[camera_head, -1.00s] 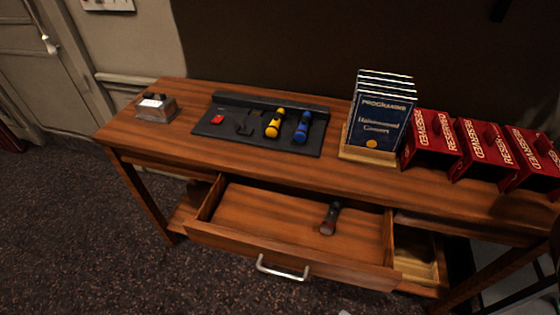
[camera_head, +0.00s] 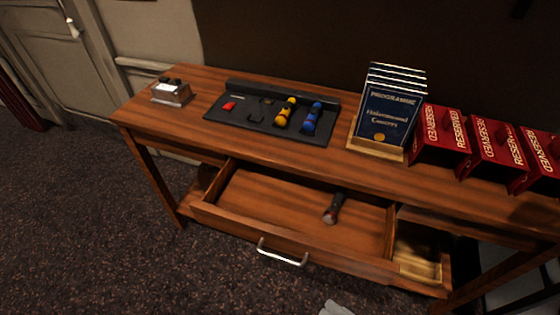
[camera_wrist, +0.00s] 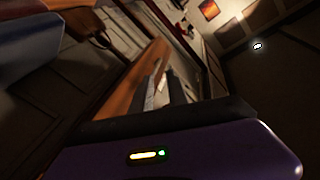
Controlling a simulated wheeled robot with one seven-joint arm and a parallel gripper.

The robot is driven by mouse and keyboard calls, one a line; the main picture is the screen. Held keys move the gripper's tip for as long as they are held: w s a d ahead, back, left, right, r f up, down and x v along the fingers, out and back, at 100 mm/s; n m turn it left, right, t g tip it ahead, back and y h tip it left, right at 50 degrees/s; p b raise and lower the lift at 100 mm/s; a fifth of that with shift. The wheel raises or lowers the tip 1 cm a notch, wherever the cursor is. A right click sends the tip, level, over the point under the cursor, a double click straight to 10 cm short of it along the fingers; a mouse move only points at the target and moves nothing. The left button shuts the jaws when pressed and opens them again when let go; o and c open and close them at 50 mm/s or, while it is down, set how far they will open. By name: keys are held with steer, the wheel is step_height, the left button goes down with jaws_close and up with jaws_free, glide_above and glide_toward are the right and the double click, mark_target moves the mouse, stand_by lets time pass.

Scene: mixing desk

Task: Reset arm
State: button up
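My gripper (camera_wrist: 165,95) shows in the wrist view as grey finger shapes beyond a dark block and a purple housing with a lit indicator. It is seen at a steep angle, and I cannot tell whether the fingers are apart. No held object is clear. In the head view only a pale grey piece, probably part of my arm, shows at the bottom edge. The desk drawer (camera_head: 262,215) stands open.
The wooden desk (camera_head: 185,125) carries a small metal box (camera_head: 171,92), a black tray (camera_head: 235,132) with red, black, yellow and blue items, a programme stack (camera_head: 388,115) and red reserved boxes (camera_head: 440,132). The drawer juts out in front. Carpet (camera_head: 90,235) is clear at left.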

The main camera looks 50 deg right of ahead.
step_height(320, 180, up, 18)
steer(key=a+n+g+h, duration=0.1)
steer(key=a+n+g, duration=0.2)
steer(key=n, duration=0.2)
steer(key=shift+h, duration=0.3)
